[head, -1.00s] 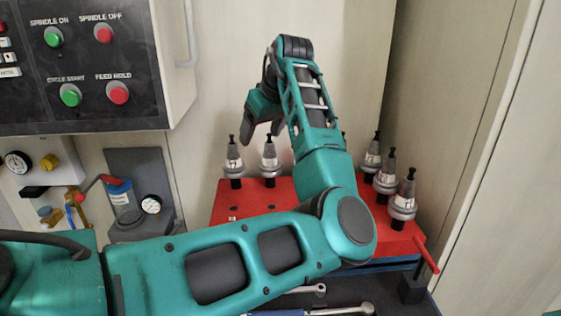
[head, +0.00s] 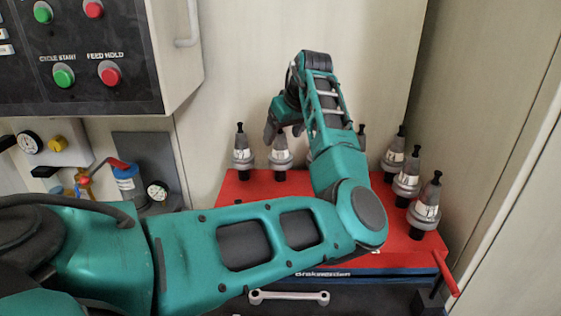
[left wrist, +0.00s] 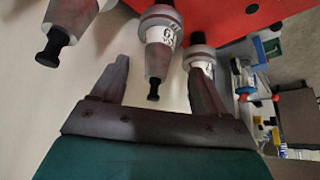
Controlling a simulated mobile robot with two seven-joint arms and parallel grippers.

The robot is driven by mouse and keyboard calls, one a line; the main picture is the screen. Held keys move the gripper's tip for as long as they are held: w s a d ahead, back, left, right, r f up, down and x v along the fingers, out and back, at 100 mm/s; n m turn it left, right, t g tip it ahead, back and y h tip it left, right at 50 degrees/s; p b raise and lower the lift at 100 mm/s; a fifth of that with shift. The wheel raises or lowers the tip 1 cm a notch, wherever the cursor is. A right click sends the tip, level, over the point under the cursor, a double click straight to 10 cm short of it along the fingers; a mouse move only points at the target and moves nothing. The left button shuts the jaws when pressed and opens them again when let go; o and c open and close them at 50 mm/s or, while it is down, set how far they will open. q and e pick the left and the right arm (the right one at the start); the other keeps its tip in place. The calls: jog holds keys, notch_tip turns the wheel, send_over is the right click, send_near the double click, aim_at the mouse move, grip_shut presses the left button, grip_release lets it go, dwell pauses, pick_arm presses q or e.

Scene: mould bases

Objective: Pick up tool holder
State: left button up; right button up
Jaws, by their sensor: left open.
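Several silver tool holders with black studs on top stand upright on a red rack (head: 235,195). My left gripper (head: 284,133) is open over a back-row tool holder (head: 280,160). In the left wrist view a tool holder with a white label (left wrist: 160,36) reaches between the open fingers of my left gripper (left wrist: 160,68), and I see no grip on it. Another tool holder (head: 242,157) stands to its left. My arm partly hides a further back-row holder. Three holders, one of them (head: 407,183), stand along the right side. My right gripper is not in view.
A control panel (head: 90,60) with green and red buttons overhangs at the upper left. Pale walls stand close behind and right of the rack. A red handle (head: 447,275) sticks out at the rack's front right. A wrench (head: 288,296) lies in front.

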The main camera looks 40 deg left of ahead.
aim_at(280, 162)
pick_arm(q)
jog(key=b+x, duration=0.1)
jog(key=x, duration=0.4)
jog(key=shift+w+d+f, duration=0.1)
jog(key=shift+d, duration=0.1)
jog(key=shift+c, duration=0.5)
grip_shut()
jog(key=shift+r, duration=0.25)
